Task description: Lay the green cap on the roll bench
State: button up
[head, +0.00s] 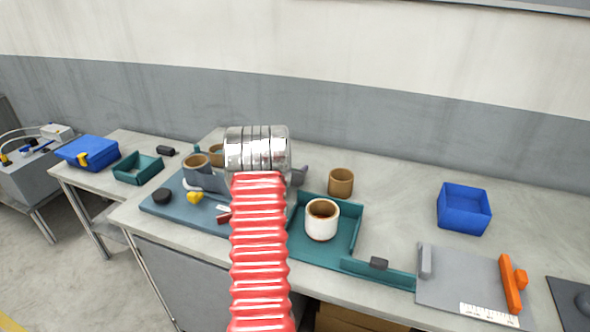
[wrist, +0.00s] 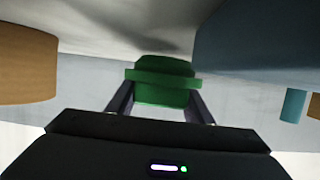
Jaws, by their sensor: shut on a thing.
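The green cap (wrist: 163,92) is between the two fingers of my gripper (wrist: 161,100) in the wrist view, and the gripper is shut on it. In the head view my red ribbed arm and its silver end hide the cap and most of the gripper. The long grey bench (head: 400,190) carrying several rolls looks like the roll bench. I cannot tell whether the cap touches any surface.
A brown roll (head: 341,183) stands behind a teal tray (head: 345,250) holding a white roll (head: 321,222). A blue board (head: 165,206) with small items lies left. A blue bin (head: 464,209) and an orange-handled tool (head: 511,285) are right. Bare bench lies between roll and bin.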

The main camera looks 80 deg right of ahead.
jog(key=shift+f, duration=0.6)
jog(key=o, duration=1)
jog(key=shift+o, duration=0.2)
jog(key=shift+r, duration=0.25)
jog(key=v, duration=1.2)
jog(key=shift+r, duration=0.3)
